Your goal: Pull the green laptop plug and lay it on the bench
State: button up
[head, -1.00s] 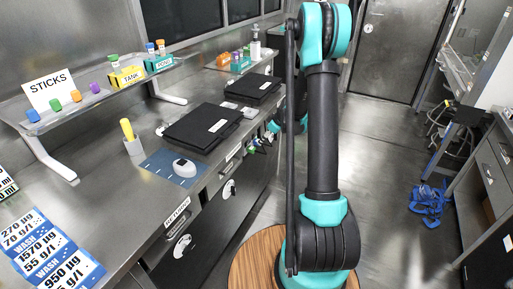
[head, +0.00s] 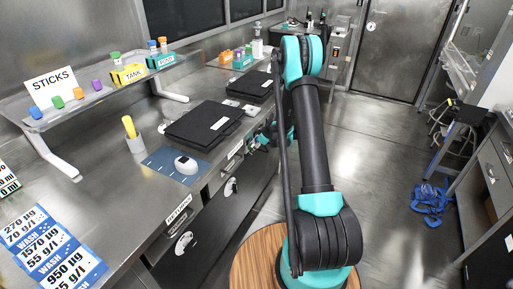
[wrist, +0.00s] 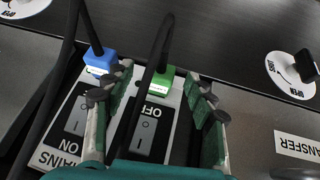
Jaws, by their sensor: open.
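A blue plug (wrist: 100,62) sits just left of the left finger, above a switch marked ON. Black cables rise from the plugs, one crossing between the fingers. In the head view my gripper is small and low at the bench front, partly behind my arm. The steel bench (head: 105,165) carries two closed black laptops (head: 203,125).
A yellow item in a grey cup (head: 135,143) and a white device on a blue mat (head: 160,166) stand near the laptops. A shelf (head: 70,112) runs along the back. Bare bench lies left of the cup. Blue straps (head: 430,198) lie on the floor.

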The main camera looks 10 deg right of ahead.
jog(key=shift+c, duration=0.4)
jog(key=c, duration=1.2)
jog(key=shift+s+d, duration=0.25)
jog(key=shift+d, duration=0.15)
grip_shut()
jog(key=shift+s+d, duration=0.45)
jog(key=shift+d, duration=0.2)
jog(key=shift+s+d, duration=0.45)
jog(key=shift+d, duration=0.15)
